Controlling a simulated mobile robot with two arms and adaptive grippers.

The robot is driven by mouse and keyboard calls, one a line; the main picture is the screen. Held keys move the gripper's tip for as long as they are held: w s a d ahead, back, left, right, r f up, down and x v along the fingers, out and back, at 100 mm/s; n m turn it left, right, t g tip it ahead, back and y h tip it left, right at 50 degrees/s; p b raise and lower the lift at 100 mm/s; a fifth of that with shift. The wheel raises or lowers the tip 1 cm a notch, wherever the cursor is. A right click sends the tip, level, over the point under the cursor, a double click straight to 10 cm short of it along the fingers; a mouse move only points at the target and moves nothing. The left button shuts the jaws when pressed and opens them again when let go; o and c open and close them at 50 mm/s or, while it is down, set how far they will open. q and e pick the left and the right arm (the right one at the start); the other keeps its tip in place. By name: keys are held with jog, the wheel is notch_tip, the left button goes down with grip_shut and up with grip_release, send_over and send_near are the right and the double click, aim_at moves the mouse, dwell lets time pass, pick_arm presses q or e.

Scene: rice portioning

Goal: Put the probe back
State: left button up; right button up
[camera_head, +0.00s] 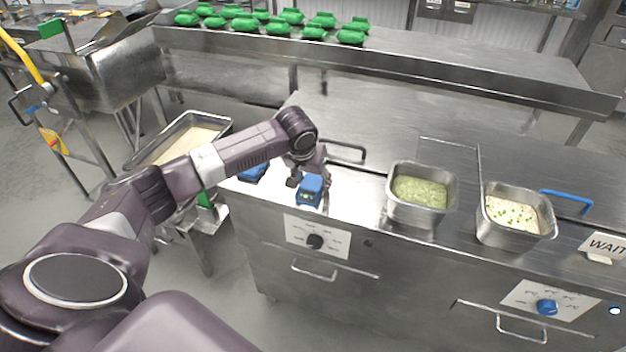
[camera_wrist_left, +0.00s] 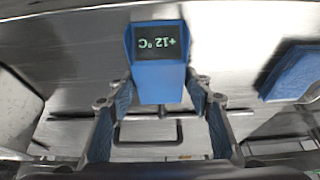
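The probe (camera_head: 311,189) is a blue block-shaped device at the left end of the steel counter, below my left gripper. In the left wrist view the probe (camera_wrist_left: 160,82) has a dark display reading +12 °C, upside down. My left gripper (camera_head: 306,174) reaches to it from above. In the left wrist view the fingertips of the left gripper (camera_wrist_left: 162,88) close against both sides of the probe's body. Whether the probe touches the counter cannot be told. My right gripper is out of view.
Another blue item (camera_head: 253,172) lies to the left of the probe; it also shows in the left wrist view (camera_wrist_left: 292,72). Pans of green food (camera_head: 405,212) and pale food (camera_head: 500,232) sit to the right. A bar handle (camera_head: 345,150) rises behind. A large tray (camera_head: 222,123) stands at left.

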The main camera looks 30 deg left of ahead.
pick_arm(q)
jog(key=shift+o, duration=0.9)
jog(key=shift+r, duration=0.2)
jog(key=b+v, duration=0.1)
jog(key=v, duration=1.1)
